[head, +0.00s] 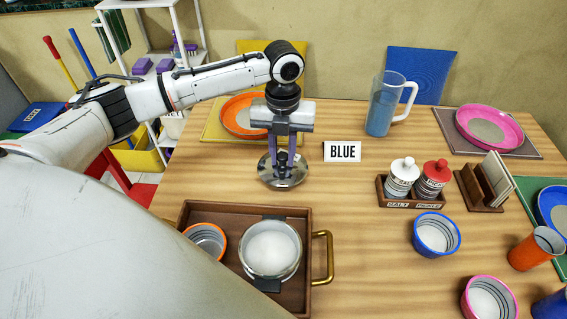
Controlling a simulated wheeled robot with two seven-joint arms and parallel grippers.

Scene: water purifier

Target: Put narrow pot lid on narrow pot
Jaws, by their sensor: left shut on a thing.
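My left gripper (282,158) reaches in from the upper left and points straight down. It is shut on the round shiny metal pot lid (297,178), with its fingers at the lid's middle. Whether the lid touches the table or hangs just above it, I cannot tell. The narrow pot (270,250), a round steel pot with dark handles and a pale inside, stands uncovered in a brown wooden tray (297,216). The lid is beyond the pot and slightly right of it, apart from it. My right gripper does not show.
An orange-rimmed bowl (206,240) sits in the tray left of the pot. A "BLUE" sign (342,152), a pitcher (381,108) and a salt and pickle jar rack (398,192) stand to the right. Blue (437,234) and pink (488,298) bowls are at the near right.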

